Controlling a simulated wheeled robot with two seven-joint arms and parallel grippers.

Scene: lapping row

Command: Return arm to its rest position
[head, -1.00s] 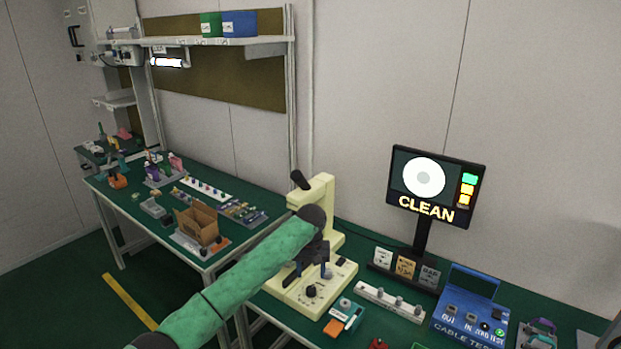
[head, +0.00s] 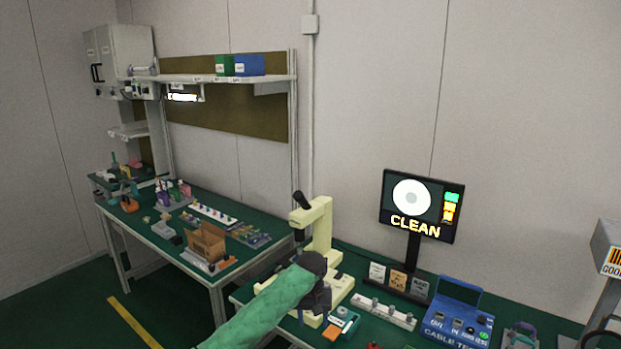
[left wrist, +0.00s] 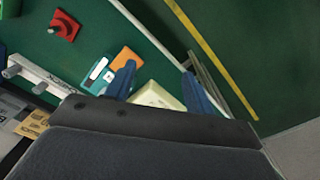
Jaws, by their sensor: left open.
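My left arm, in a green sleeve, reaches in from the bottom of the head view. Its dark gripper (head: 315,305) is in front of the cream microscope-like instrument (head: 319,232) and hides part of its base. In the left wrist view the two blue fingers of the left gripper (left wrist: 160,85) are spread apart with nothing between them. Part of a cream base (left wrist: 157,96) shows below and beyond the fingers. My right gripper is in neither view.
A teal and orange tray (head: 341,325), a white strip with knobs (head: 384,311) and a blue cable tester (head: 458,319) are on the near bench. A monitor (head: 422,206) reading CLEAN stands behind. An open cardboard box (head: 207,241) is on the left bench.

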